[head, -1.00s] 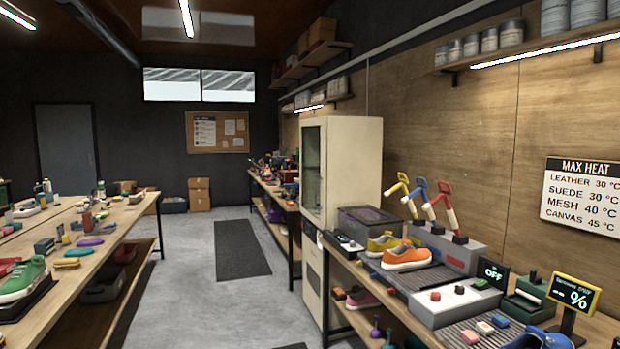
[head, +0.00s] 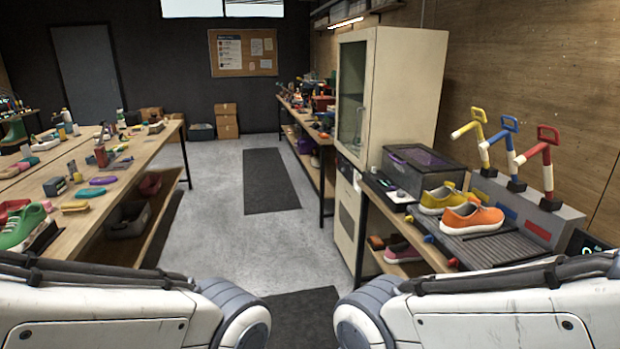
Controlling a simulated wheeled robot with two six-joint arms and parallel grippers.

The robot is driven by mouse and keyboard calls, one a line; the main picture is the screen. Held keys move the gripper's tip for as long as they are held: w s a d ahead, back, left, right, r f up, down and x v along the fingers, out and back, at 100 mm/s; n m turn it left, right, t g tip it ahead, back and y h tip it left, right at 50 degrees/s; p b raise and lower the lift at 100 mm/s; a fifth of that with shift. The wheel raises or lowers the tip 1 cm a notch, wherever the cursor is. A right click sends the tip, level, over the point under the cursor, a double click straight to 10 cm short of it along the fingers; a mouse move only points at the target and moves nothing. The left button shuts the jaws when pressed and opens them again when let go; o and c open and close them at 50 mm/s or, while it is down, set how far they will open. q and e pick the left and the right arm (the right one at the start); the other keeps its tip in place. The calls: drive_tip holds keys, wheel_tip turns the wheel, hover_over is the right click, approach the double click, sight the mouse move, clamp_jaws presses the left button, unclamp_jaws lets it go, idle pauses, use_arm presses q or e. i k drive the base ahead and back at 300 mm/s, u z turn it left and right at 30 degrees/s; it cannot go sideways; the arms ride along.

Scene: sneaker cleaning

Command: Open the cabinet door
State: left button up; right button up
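The tall cream cabinet (head: 400,95) stands on the right side of the aisle, beyond the near right workbench. Its glass-paned door (head: 351,97) faces the aisle and looks closed. A lower cream front with a dark vent (head: 346,222) is below the glass door. Parts of both my arms show at the bottom of the head view, well short of the cabinet. Neither of my grippers is in view.
The right workbench holds a dark clear-lidded box (head: 424,172), an orange sneaker (head: 472,219) and a yellow sneaker (head: 441,198). The left workbench (head: 125,172) is cluttered. Between them, the grey floor (head: 222,235) with dark mats (head: 271,180) is clear.

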sight(369, 34)
drive_tip(key=u, duration=0.1)
drive_tip(key=i, duration=1.95)
drive_tip(key=z, duration=0.15)
drive_tip(key=i, duration=1.65)
drive_tip(key=z, duration=0.25)
